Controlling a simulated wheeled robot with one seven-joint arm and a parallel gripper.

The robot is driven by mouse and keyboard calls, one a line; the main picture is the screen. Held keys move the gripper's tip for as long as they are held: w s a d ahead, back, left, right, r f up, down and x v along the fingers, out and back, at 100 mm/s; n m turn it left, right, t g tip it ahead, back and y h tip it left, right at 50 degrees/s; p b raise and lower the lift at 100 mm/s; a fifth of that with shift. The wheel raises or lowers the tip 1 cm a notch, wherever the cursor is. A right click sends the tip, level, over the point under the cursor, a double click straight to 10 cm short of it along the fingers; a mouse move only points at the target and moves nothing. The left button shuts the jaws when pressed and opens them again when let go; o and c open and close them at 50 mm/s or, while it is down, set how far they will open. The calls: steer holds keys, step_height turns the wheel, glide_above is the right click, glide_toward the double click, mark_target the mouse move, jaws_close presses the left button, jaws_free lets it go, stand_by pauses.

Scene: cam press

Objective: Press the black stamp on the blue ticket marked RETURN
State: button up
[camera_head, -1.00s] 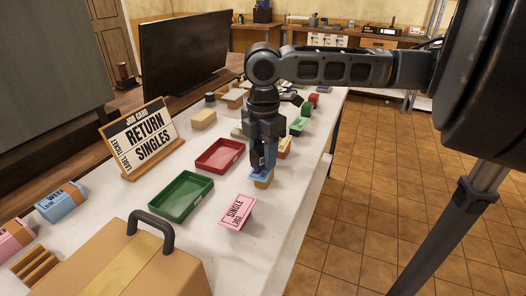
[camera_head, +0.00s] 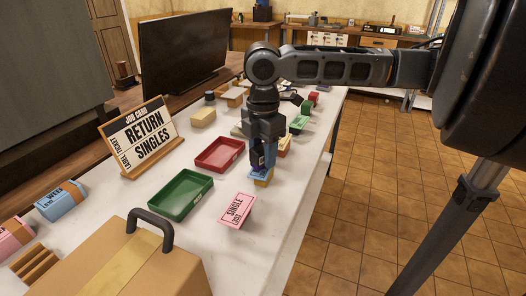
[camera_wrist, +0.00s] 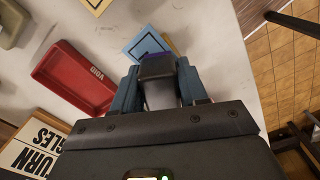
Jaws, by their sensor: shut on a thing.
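My gripper (camera_head: 262,164) is shut on the black stamp, whose dark block (camera_wrist: 157,68) shows between the fingers in the wrist view. A purple part shows at its lower end. The blue ticket (camera_wrist: 144,44) lies just past the stamp in the wrist view, partly covered by it. In the head view the blue ticket (camera_head: 286,175) sits on a yellowish block directly below my fingers. Its lettering cannot be read. I cannot tell whether the stamp touches it.
A red tray (camera_head: 220,168), a green tray (camera_head: 181,207) and a pink SINGLE ticket (camera_head: 236,209) stand nearby. The job card (camera_head: 141,138) reads RETURN SINGLES. A cardboard box with a black handle (camera_head: 150,229) is at the front. The table's right edge is close to my gripper.

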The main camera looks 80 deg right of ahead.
steer(key=shift+f, duration=0.5)
stand_by(1.2)
steer(key=shift+r, duration=0.1)
steer(key=shift+r+p, duration=2.85)
steer(key=shift+r, duration=0.65)
